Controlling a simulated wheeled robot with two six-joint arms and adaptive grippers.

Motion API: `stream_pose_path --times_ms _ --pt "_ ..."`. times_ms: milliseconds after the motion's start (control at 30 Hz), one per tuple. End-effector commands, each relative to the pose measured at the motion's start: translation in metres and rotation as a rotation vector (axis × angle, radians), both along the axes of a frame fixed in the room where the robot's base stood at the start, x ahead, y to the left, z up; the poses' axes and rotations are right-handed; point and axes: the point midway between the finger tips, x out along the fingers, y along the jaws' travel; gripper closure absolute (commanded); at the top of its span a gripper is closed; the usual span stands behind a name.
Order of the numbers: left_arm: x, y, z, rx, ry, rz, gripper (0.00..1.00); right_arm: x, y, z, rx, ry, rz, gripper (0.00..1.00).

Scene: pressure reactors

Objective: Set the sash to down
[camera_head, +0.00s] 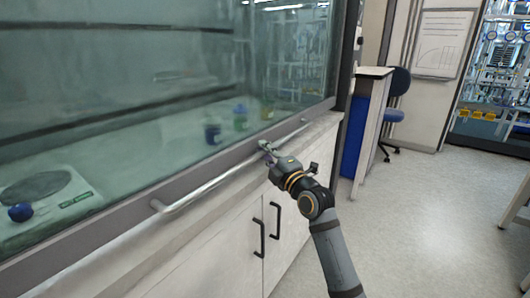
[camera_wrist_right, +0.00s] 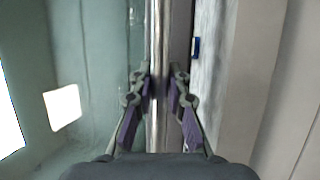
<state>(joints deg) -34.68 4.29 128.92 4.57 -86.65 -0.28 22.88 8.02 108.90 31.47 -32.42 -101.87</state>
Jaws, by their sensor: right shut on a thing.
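The glass sash (camera_head: 130,75) of the fume hood fills the left of the head view. Its dark lower frame (camera_head: 105,222) lies low, close to the front edge of the white base cabinet. A long metal bar handle (camera_head: 205,189) runs along that frame. In the right wrist view the handle (camera_wrist_right: 155,40) passes between the two fingers of the gripper (camera_wrist_right: 154,82). My left gripper is not in view.
Behind the glass are a balance (camera_head: 45,197) and several small bottles, one dark blue (camera_head: 212,134). Cabinet doors with black pulls (camera_head: 258,238) are below the handle. A bench (camera_head: 372,105) and a blue chair (camera_head: 397,100) stand beyond. The floor (camera_head: 420,215) to the right is open.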

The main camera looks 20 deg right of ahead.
Motion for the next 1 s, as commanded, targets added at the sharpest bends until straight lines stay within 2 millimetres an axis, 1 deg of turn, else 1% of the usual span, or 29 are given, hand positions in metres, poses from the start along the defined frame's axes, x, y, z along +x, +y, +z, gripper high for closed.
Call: stream_pose_path --times_ms 33,433,467,600,900,1000 --pt "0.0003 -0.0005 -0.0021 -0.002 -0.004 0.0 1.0 0.0005 0.0003 -0.0068 -0.002 0.012 0.001 1.0" --pt "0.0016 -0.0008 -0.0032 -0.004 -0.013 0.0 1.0 0.001 0.0003 -0.0114 -0.004 0.021 0.002 1.0" --pt "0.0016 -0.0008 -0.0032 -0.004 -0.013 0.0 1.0 0.0009 0.0004 -0.0117 -0.004 0.022 0.002 0.81" --pt "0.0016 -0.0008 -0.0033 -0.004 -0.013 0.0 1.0 0.001 0.0002 -0.0106 -0.004 0.018 0.002 0.62" --pt "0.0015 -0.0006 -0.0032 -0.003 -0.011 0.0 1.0 -0.0001 -0.0001 -0.0067 -0.003 0.011 0.001 0.61" --pt "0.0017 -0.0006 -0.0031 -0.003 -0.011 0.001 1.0 -0.0073 -0.0029 -0.0082 -0.006 0.01 -0.002 0.61"
